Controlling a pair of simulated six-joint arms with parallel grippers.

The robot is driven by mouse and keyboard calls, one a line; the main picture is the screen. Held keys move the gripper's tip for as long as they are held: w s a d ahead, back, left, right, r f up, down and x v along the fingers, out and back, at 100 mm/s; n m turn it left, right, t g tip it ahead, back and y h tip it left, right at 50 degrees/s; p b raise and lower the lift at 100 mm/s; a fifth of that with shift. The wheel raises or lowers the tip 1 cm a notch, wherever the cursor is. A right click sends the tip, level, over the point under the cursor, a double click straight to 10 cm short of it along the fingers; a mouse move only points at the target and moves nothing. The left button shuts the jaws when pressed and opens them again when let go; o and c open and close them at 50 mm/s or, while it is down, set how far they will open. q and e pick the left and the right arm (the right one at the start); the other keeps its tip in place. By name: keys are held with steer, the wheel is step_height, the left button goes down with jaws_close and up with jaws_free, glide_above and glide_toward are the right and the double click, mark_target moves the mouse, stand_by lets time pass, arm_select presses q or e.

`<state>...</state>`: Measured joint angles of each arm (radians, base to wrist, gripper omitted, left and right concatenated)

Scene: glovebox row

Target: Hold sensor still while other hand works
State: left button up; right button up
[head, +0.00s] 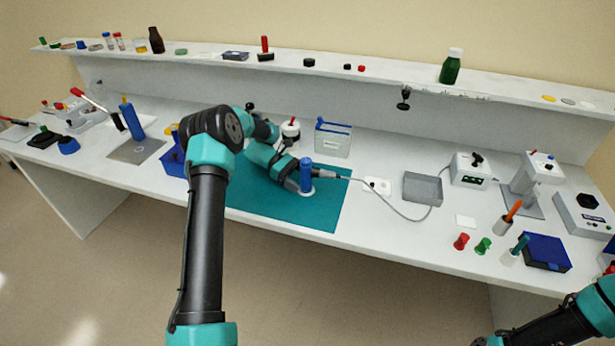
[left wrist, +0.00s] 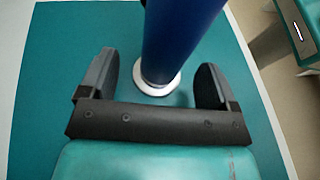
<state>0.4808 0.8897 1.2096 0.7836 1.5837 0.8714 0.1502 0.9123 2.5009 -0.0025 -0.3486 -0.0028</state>
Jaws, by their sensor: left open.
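The sensor appears to be the blue upright cylinder (head: 306,176) on a pale round base, standing on the teal mat (head: 322,213). A grey cable (head: 400,214) runs off to the right from beside it. My left gripper (head: 299,186) is at the cylinder, low and close to the mat. In the left wrist view the blue cylinder (left wrist: 178,40) stands between the two open fingers of the gripper (left wrist: 157,78), with gaps on both sides. The cylinder's top is cut off there. My right gripper is out of view; only part of that arm shows at the bottom right.
A clear blue-topped box (head: 333,139) and a small white pot (head: 290,130) stand behind the mat. A grey tray (head: 422,188) lies to the right. The mat's front right is clear.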

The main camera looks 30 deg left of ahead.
arm_select(q)
steer(key=shift+x, duration=1.2)
steer(key=c, duration=1)
